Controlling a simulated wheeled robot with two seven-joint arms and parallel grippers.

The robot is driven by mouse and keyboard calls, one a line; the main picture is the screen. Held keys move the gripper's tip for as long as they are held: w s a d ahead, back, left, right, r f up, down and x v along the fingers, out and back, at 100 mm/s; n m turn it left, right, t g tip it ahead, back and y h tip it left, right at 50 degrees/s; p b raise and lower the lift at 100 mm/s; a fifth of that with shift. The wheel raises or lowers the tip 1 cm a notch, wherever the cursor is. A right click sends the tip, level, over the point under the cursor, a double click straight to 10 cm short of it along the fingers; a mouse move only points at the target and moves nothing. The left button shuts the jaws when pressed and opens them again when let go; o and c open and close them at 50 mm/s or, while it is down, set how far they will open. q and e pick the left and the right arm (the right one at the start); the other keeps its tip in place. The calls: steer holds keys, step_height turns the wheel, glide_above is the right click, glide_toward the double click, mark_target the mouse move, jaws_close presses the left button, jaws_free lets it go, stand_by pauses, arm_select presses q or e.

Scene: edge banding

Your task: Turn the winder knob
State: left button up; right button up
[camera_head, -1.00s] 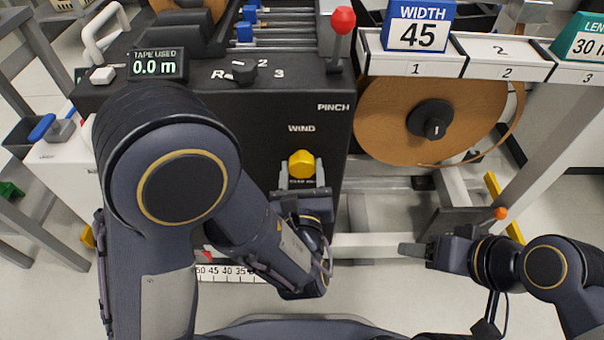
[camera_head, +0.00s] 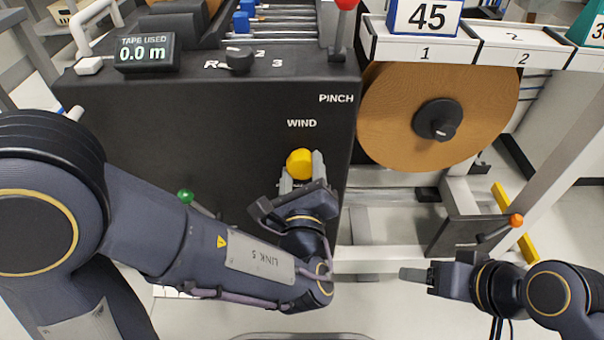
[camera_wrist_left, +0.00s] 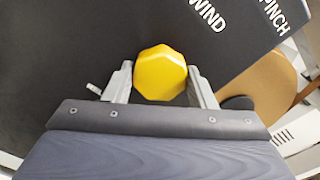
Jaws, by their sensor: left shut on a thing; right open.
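The yellow winder knob (camera_head: 300,163) sits on the dark front panel under the word WIND. My left gripper (camera_head: 301,175) has its two grey fingers on either side of the knob and is shut on it. In the left wrist view the yellow knob (camera_wrist_left: 160,73) lies between the fingertips (camera_wrist_left: 161,84), its faceted face uncovered. My right gripper (camera_head: 402,273) is at the lower right, well away from the knob, with nothing seen in it; the gap between its fingers is hard to see from this angle.
A brown tape roll (camera_head: 392,120) hangs right of the panel. A red-tipped PINCH lever (camera_head: 338,45) and a black selector knob (camera_head: 240,60) are on top. The tape display (camera_head: 146,52) reads 0.0 m. An orange-tipped lever (camera_head: 515,221) stands near the right arm.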

arm_select(q)
steer(key=o, duration=1)
steer(key=shift+c, duration=0.2)
steer(key=s+p, duration=0.1)
steer(key=s, duration=0.7)
steer(key=shift+p, duration=0.3)
